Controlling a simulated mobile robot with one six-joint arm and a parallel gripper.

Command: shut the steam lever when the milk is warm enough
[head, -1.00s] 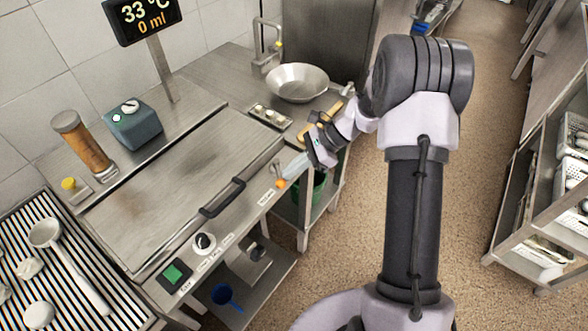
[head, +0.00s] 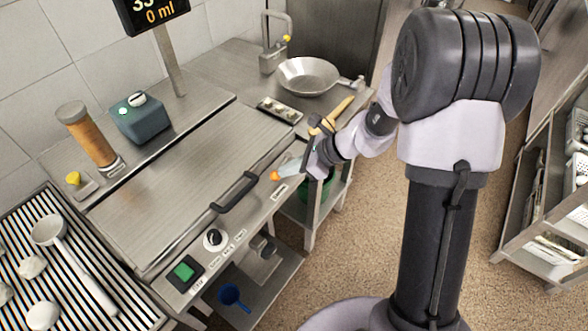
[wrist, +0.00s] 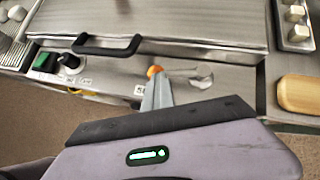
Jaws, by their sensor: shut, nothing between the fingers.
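An orange knob (head: 275,176), which looks like the end of the steam lever, is at the front right of the steel cooker, above a small label. In the wrist view the orange knob (wrist: 155,71) sits right at my fingertips; I cannot tell whether they touch. My gripper (head: 284,172) is shut and empty, and its pale fingers (wrist: 155,97) point at the knob. The lever's shaft and angle are hidden. No milk is visible.
The cooker has a closed lid (head: 185,185) with a black handle (head: 235,193), a dial (head: 214,238) and a green switch (head: 183,271). A shelf rack (head: 545,200) stands right.

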